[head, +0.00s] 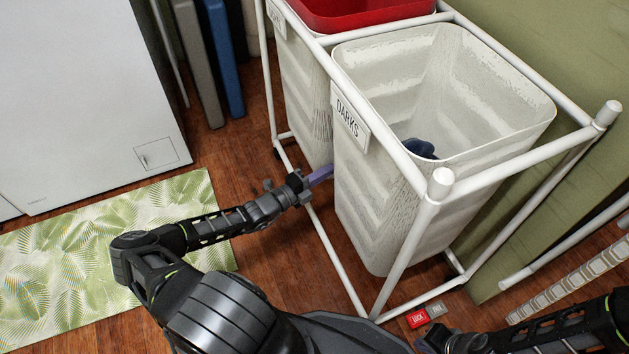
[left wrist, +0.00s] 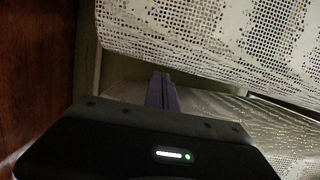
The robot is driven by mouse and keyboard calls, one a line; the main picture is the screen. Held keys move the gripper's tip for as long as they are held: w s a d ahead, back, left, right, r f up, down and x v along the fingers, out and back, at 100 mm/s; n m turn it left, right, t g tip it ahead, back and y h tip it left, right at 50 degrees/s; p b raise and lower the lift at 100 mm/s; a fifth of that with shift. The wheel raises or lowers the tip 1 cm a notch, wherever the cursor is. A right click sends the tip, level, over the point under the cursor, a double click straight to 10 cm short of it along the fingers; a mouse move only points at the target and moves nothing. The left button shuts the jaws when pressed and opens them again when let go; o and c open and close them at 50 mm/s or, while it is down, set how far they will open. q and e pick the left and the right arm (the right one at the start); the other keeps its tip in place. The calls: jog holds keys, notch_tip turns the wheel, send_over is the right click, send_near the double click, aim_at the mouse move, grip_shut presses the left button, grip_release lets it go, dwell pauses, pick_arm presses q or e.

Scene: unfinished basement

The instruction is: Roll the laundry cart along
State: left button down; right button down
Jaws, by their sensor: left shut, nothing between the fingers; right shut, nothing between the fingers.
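The laundry cart (head: 322,41) is a white pipe frame holding a white bin labelled DARKS (head: 375,200) and a red-lined bin (head: 365,8) behind it. A dark blue item (head: 420,149) lies in the DARKS bin. My left gripper (head: 320,176) is shut and empty, its purple fingers at the gap between the two bins, low on the cart's left side. In the left wrist view its fingers (left wrist: 162,92) point between two perforated white bin walls; I cannot tell if they touch. My right gripper (head: 428,342) is shut at the bottom edge, near the cart's front corner.
A red LOCK pedal (head: 417,319) and a grey pedal (head: 436,310) are by the cart's near bottom corner. A leaf-pattern mat (head: 60,255) lies on the wood floor, beside a white appliance (head: 80,90). A green wall is close on the right.

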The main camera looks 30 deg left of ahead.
pick_arm(q)
jog(key=shift+x, duration=1.05)
